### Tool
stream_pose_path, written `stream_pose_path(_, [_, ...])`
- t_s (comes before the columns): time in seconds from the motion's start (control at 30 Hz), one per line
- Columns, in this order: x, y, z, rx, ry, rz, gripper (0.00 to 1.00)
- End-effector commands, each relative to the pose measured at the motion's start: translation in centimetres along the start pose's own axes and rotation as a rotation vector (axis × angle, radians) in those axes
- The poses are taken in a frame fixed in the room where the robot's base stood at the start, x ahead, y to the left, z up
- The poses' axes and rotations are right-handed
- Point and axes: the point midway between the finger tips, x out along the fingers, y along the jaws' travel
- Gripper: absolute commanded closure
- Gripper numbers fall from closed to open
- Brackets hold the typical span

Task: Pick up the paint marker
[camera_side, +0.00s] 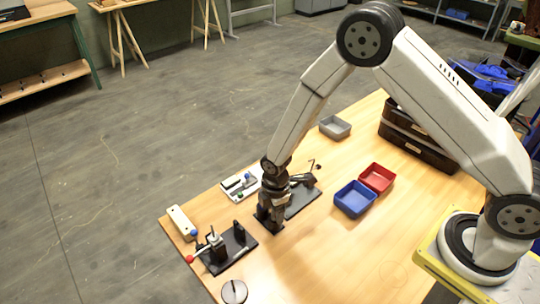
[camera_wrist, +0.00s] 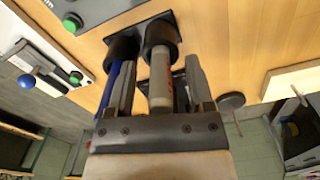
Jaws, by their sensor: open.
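A white pen-like cylinder with reddish marks, which looks like the paint marker (camera_wrist: 160,78), stands in a black round cup (camera_wrist: 160,38) in the wrist view. My gripper (camera_wrist: 158,68) is open, with one finger on each side of it and gaps between. A blue pen-like rod (camera_wrist: 107,88) stands in a second black cup just left of the left finger. Both cups sit on a dark base. In the side view my gripper (camera_side: 268,220) is low over the table's left part, and the marker cannot be made out there.
In the side view a black fixture with a red-knobbed lever (camera_side: 232,248) stands close left, and a white panel with buttons (camera_side: 241,184) lies behind. Blue (camera_side: 354,199) and red (camera_side: 377,178) bins are to the right. The table's front right is clear.

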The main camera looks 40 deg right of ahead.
Motion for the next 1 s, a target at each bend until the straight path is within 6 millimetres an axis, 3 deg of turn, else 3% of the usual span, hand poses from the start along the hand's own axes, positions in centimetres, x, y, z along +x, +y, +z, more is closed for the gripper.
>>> stream_pose_path(0.4, [-0.02, -0.01, 0.00, 0.000, 0.000, 0.000, 0.33])
stream_pose_path(0.6, [-0.02, -0.01, 0.00, 0.000, 0.000, 0.000, 0.96])
stream_pose_path(0.63, [-0.03, -0.01, 0.00, 0.000, 0.000, 0.000, 1.00])
stream_pose_path(1.0, [-0.10, 0.00, -0.01, 0.000, 0.000, 0.000, 1.00])
